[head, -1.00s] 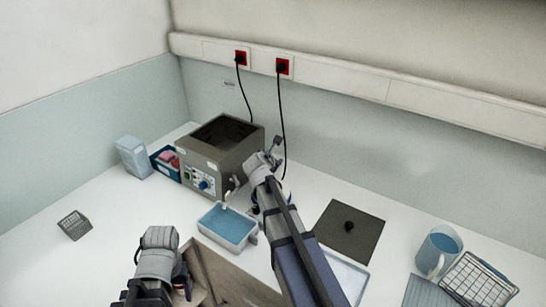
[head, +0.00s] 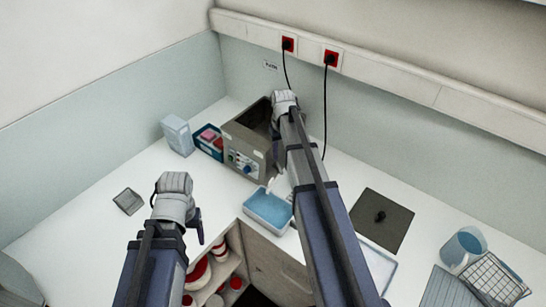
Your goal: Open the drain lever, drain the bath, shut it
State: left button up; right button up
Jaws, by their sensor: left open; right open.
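The bath (head: 240,133) is a grey open-topped metal box with a dial panel on its front, on the white counter at the back. A pale fitting (head: 273,186), perhaps the drain spout or lever, shows low at its right front corner; its setting cannot be made out. A white tray (head: 268,209) with blue liquid stands below it. My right gripper (head: 280,128) is open at the bath's right side, its fingers mostly hidden by my own arm. My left gripper (head: 198,222) is open and empty over the counter's front edge, left of the tray.
A pale box (head: 177,136) and a blue bin (head: 208,142) stand left of the bath. A dark lid (head: 381,218), a blue jug (head: 463,247) and a wire basket (head: 493,278) are at right. Shelves (head: 236,266) sit below the counter.

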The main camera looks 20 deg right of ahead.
aim_at(281, 170)
jog(key=shift+s+a+r+m, duration=0.1)
jog(key=shift+a+r+m, duration=0.05)
jog(key=shift+m, duration=0.15)
notch_tip(281, 170, down, 8)
jog(key=b, duration=0.8)
jog(key=shift+r, duration=0.1)
jog(key=shift+c, duration=0.2)
grip_shut()
